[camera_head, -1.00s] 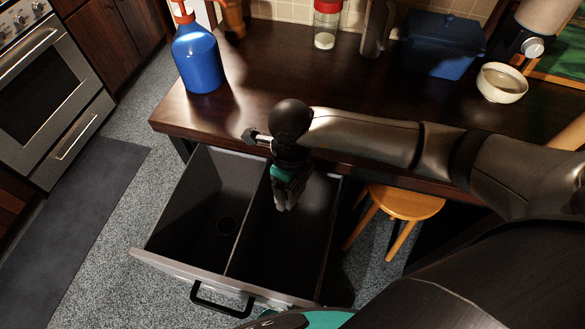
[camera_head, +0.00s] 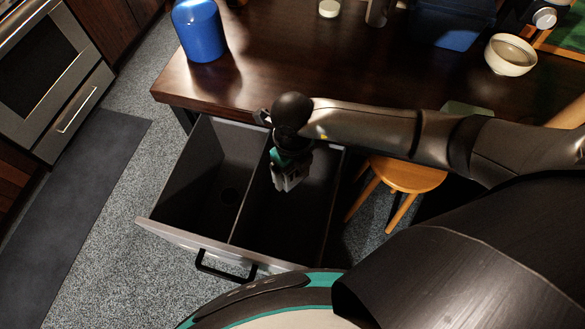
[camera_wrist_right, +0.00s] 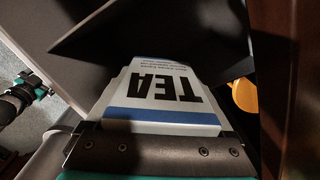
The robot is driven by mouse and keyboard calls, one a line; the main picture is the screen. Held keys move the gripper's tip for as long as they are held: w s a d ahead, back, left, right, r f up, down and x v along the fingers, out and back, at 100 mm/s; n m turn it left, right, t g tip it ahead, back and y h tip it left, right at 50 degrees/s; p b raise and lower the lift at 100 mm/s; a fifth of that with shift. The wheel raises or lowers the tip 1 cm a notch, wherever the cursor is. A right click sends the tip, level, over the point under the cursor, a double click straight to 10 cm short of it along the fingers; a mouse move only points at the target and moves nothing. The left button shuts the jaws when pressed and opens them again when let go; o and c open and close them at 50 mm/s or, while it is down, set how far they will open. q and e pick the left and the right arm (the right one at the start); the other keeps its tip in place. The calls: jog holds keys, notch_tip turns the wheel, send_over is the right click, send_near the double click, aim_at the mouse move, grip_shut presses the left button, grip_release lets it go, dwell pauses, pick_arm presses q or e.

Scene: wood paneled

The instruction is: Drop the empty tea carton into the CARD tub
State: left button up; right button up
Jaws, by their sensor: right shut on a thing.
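My right gripper (camera_head: 288,184) points down over the right compartment (camera_head: 285,235) of an open two-part drawer. It is shut on the white tea carton with a blue band (camera_wrist_right: 165,92), whose "TEA" lettering appears upside down in the right wrist view. The carton is hard to make out in the head view. The left compartment (camera_head: 218,180) has a dark round spot on its floor. No CARD label is readable on either tub. A dark and teal part (camera_wrist_right: 32,85) at the left of the wrist view may be my other arm; no left jaws can be made out.
The dark wooden counter (camera_head: 250,70) lies behind the drawer, with a blue bottle (camera_head: 200,32), a blue box (camera_head: 450,25) and a pale bowl (camera_head: 510,55) on it. A wooden stool (camera_head: 405,175) stands right of the drawer. The drawer's front has a black handle (camera_head: 225,268).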

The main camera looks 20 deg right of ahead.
notch_tip(320, 180, down, 11)
jog(key=b, duration=0.9)
jog(key=shift+f, duration=0.2)
jog(key=o, duration=1.1)
jog(key=shift+r, duration=0.15)
notch_tip(320, 180, up, 15)
jog(key=p, duration=0.3)
